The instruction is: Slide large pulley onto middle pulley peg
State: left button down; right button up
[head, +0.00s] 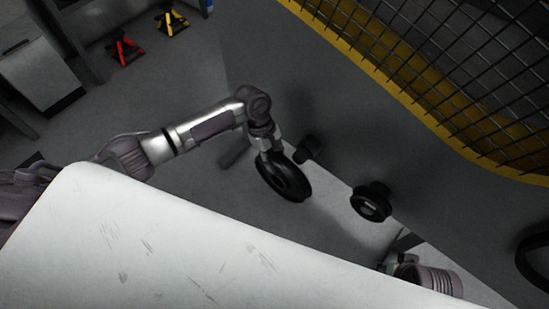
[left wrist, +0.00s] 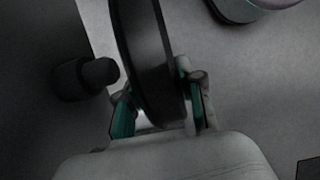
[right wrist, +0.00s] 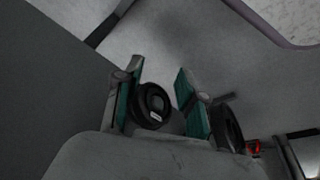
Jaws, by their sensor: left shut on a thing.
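The large pulley (head: 286,180) is a black grooved disc. My left gripper (head: 270,150) is shut on its rim, and the left wrist view shows the pulley (left wrist: 145,50) between the two fingers. A dark round peg (head: 308,148) sticks out from the grey panel just beyond the pulley; it shows left of the disc in the left wrist view (left wrist: 92,76). The pulley appears beside the peg, not around it. Whether the hole lines up is hidden. My right gripper (right wrist: 158,80) is open and empty, low at the right in the head view.
A smaller black pulley (head: 370,202) sits on the grey panel (head: 330,90), near my right gripper. A yellow-edged mesh guard (head: 440,110) is above. A white surface (head: 170,240) fills the lower left. Red (head: 125,50) and yellow (head: 171,20) stands are far back.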

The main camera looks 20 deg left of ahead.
pick_arm(q)
jog(key=shift+w+r, duration=0.1)
jog(key=shift+w, duration=0.1)
jog(key=shift+w+d, duration=0.3)
jog(key=shift+w, duration=0.4)
jog(key=shift+w+d+b, duration=0.2)
jog(key=shift+w+b, duration=0.1)
jog(key=shift+w, duration=0.15)
pick_arm(e)
jog(key=shift+v, duration=1.1)
pick_arm(q)
jog(key=shift+w, duration=0.1)
pick_arm(e)
jog(key=shift+w+r, duration=0.1)
jog(key=shift+r, duration=0.15)
pick_arm(q)
jog(key=shift+w, duration=0.15)
pick_arm(e)
jog(key=shift+f, duration=0.15)
pick_arm(q)
jog(key=shift+w+d+b, duration=0.25)
jog(key=shift+w, duration=0.3)
jog(key=shift+w+d+b, duration=0.2)
jog(key=shift+w, duration=0.35)
pick_arm(e)
jog(key=shift+v, duration=1.2)
